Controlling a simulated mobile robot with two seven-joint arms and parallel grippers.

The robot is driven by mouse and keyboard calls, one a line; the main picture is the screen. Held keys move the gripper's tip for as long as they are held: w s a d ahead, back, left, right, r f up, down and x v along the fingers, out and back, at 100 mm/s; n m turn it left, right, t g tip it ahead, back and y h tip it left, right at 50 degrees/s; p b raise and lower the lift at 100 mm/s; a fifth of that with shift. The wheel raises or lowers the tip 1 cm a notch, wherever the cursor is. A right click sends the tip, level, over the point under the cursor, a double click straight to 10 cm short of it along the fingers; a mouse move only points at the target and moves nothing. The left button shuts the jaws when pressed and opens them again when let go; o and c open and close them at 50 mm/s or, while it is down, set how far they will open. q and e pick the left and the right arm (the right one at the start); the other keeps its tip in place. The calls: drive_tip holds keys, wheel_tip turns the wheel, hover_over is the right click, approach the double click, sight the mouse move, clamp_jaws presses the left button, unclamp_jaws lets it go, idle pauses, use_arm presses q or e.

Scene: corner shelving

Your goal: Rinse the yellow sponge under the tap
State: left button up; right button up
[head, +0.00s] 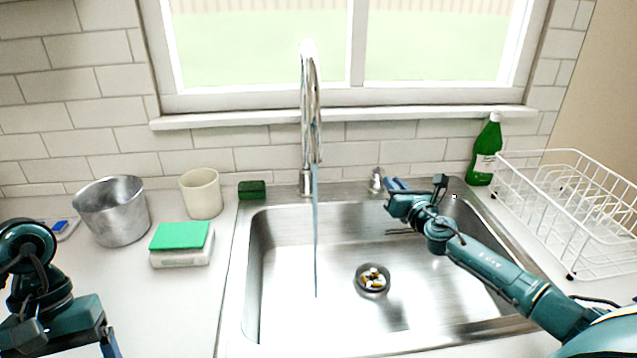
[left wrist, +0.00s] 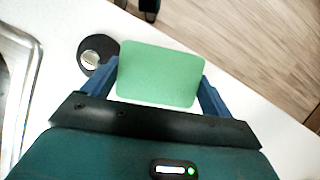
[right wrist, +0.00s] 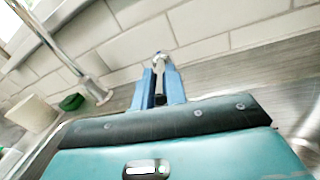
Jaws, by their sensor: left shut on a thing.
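No yellow face shows in any view. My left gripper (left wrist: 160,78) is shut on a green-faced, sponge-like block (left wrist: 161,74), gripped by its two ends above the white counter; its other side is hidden. In the head view only part of this gripper shows at the bottom left, and the block is out of frame. The chrome tap (head: 311,110) runs a thin stream of water (head: 315,230) into the steel sink (head: 345,240). My right gripper (head: 392,183) is beside the small chrome tap handle (head: 377,180). Its fingers are close together, with the handle (right wrist: 160,60) at their tips.
A green-topped pale block (head: 181,243), a metal pot (head: 112,210) and a cream cup (head: 201,193) stand left of the sink. A dark green block (head: 252,189) sits behind it. The drain (head: 373,279) holds small bits. A green bottle (head: 486,150) and white rack (head: 570,210) are right.

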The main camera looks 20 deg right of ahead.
drive_tip(key=o, duration=0.4)
drive_tip(key=shift+o, duration=0.2)
drive_tip(key=s+a, duration=0.1)
drive_tip(key=s, duration=1.1)
drive_tip(key=shift+a+b, duration=0.15)
drive_tip(key=shift+b, duration=0.25)
